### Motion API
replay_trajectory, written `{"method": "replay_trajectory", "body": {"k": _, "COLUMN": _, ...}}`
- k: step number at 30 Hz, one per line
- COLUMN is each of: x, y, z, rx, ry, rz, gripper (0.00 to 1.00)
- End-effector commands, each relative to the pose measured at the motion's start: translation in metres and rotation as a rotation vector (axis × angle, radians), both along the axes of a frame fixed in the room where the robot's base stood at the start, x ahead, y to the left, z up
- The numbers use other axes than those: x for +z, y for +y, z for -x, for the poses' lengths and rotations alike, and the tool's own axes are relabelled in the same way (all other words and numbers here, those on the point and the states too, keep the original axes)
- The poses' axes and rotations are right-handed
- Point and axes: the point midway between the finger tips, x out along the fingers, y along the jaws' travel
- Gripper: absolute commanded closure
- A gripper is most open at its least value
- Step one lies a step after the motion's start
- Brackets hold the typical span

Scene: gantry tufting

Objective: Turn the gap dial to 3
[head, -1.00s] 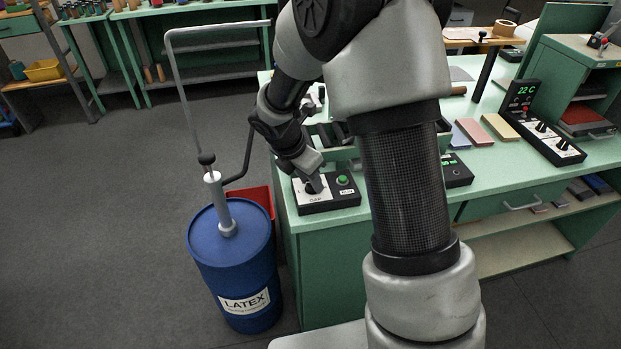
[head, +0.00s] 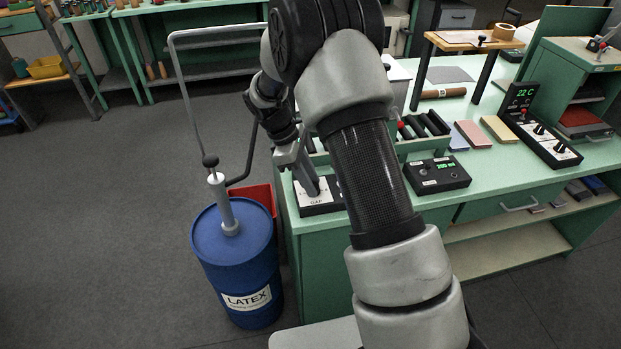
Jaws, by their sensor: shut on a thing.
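The gap dial box (head: 318,207) is a small black box with a white face marked GAP, at the front left corner of the green bench (head: 307,250). My gripper (head: 310,188) reaches down over it from above and is shut on the dial knob. The fingers cover most of the knob, so its pointer and the number it points at cannot be read. My arm hides the right part of the box, with the green button that showed there earlier.
A blue latex drum (head: 237,265) with a pump and bent pipe stands left of the bench, a red bin (head: 262,196) behind it. A black box with a green display (head: 437,174) and a control panel (head: 538,137) sit further right. Floor at left is clear.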

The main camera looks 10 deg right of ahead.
Motion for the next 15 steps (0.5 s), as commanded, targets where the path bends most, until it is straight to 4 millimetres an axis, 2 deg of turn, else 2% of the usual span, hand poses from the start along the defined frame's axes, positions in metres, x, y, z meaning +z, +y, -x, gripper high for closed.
{"method": "replay_trajectory", "body": {"k": 15, "x": 0.0002, "y": -0.0021, "z": -0.0037, "rx": -0.492, "ry": 0.000, "rz": -0.002, "gripper": 0.95}}
